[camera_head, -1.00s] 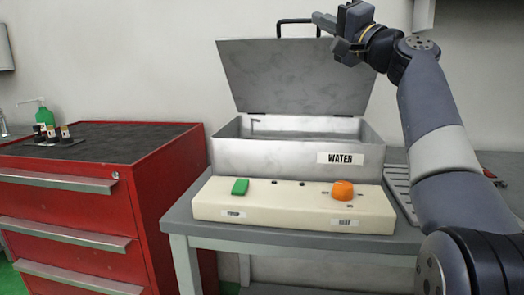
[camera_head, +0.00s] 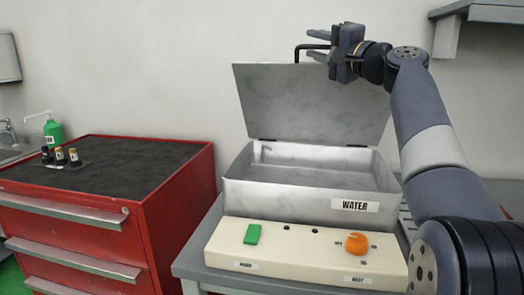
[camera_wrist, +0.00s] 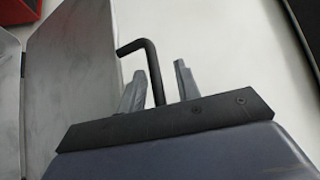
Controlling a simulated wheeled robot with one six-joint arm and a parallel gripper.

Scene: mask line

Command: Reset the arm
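My gripper (camera_head: 317,45) is up by the top edge of the raised lid (camera_head: 310,100). Its two fingers are apart, and they also show in the wrist view (camera_wrist: 158,88). The black lid handle (camera_head: 299,50) lies close to the fingers. In the wrist view the handle (camera_wrist: 152,65) shows in the gap between them, nearer the left finger. I cannot tell whether it touches either finger. The lid stands open on the metal water box (camera_head: 285,190), which is labelled WATER.
A cream control panel (camera_head: 305,255) with a green switch (camera_head: 252,234) and an orange knob (camera_head: 357,243) sits before the box. A red drawer cabinet (camera_head: 170,205) stands left, with small bottles (camera_head: 60,155) and a green dispenser (camera_head: 53,131). A grey shelf (camera_head: 490,12) hangs upper right.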

